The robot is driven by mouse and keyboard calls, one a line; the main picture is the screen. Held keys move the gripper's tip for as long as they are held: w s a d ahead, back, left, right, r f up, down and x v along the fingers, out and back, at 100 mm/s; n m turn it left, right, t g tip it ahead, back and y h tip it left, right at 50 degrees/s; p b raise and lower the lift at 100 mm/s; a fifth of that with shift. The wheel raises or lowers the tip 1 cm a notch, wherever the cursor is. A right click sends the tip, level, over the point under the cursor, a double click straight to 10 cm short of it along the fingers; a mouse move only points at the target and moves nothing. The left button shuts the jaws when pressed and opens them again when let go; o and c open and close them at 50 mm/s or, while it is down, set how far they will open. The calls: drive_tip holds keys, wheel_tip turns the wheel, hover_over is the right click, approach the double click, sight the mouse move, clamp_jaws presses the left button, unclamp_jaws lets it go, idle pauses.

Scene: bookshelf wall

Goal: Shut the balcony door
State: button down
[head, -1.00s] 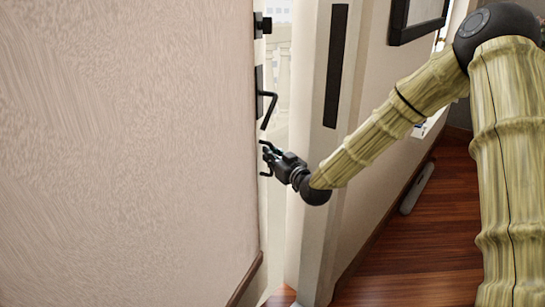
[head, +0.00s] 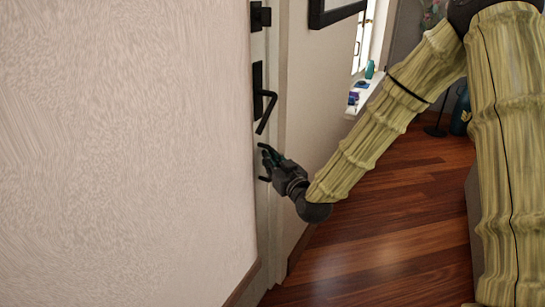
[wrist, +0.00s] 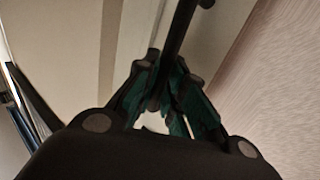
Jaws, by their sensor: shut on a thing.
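The balcony door (head: 260,205) shows as a narrow pale strip past the edge of the textured wall; most of it is hidden. It carries a black lever handle (head: 265,110) under a smaller black fitting (head: 260,16). No outdoor gap shows between the door and the pale frame (head: 282,90); whether it is fully latched I cannot tell. My gripper (head: 264,163) is at the door beside the lever's lower end. In the wrist view, the green-padded fingers are closed around the dark handle bar (wrist: 174,38), one on each side.
The textured wall (head: 120,150) fills the left side, close to the handle. A dark picture frame (head: 335,10) hangs beyond the door. A white sill (head: 365,92) holds small items. Wooden floor (head: 380,230) is open at the lower right.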

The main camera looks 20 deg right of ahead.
drive_tip(key=shift+s+d+f, duration=0.1)
drive_tip(key=shift+s+d, duration=0.1)
drive_tip(key=shift+d, duration=0.15)
drive_tip(key=c, duration=1.9)
unclamp_jaws()
drive_tip(key=o, duration=0.4)
drive_tip(key=shift+s+d, duration=0.15)
drive_tip(key=shift+d, duration=0.2)
drive_tip(key=s, duration=0.4)
drive_tip(key=s+d, duration=0.1)
drive_tip(key=s, duration=0.6)
drive_tip(key=shift+s+d, duration=0.2)
drive_tip(key=shift+s, duration=0.1)
